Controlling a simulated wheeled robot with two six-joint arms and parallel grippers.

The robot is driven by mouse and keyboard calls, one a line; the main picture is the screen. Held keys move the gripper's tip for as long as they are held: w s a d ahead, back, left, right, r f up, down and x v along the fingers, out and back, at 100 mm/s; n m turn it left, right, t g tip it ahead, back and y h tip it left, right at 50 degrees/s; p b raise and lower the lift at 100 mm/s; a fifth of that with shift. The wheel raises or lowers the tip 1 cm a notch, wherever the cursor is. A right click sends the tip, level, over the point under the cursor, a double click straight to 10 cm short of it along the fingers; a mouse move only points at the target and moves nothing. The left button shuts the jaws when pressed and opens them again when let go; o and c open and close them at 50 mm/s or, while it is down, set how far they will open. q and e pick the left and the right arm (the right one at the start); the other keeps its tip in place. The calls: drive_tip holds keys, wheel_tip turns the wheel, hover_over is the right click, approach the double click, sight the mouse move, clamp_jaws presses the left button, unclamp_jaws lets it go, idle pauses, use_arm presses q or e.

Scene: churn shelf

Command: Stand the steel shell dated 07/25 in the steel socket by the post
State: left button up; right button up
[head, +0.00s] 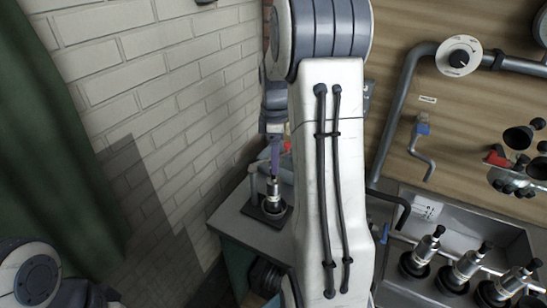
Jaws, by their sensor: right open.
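A steel shell (273,197) with a dark top stands upright at the dark socket (263,215) on the grey bench corner, beside a short grey post (253,182). Its date is too small to read. My right gripper (275,165) is open and points down just above this shell, its fingers close around or beside the top; I cannot tell whether they touch. My right arm hides part of the bench. Of my left arm only a link shows at the bottom left; its gripper is out of view.
Several similar shells with black tops, one of them here (425,250), stand in dark holders by the steel sink (455,215) at the right. Grey pipes (400,110) and a blue-handled tap (422,130) are on the wooden wall. A brick wall (160,80) rises left of the bench.

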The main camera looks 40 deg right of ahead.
drive_tip(key=shift+r, duration=0.3)
drive_tip(key=shift+a, duration=0.25)
drive_tip(key=s+a+r+m, duration=0.1)
drive_tip(key=s+a, duration=0.2)
drive_tip(key=a, duration=0.9)
drive_tip(key=s+a+r, duration=0.1)
drive_tip(key=s+a, duration=0.1)
drive_tip(key=a, duration=1)
drive_tip(key=s+a+m, duration=0.1)
drive_tip(key=s+a, duration=0.4)
drive_tip(key=s, duration=0.3)
drive_tip(key=s+a+f+y, duration=0.1)
drive_tip(key=s+a, duration=0.3)
drive_tip(key=s, duration=0.4)
drive_tip(key=shift+a+f+m, duration=0.15)
drive_tip(key=shift+a+m, duration=0.2)
drive_tip(key=shift+m, duration=0.05)
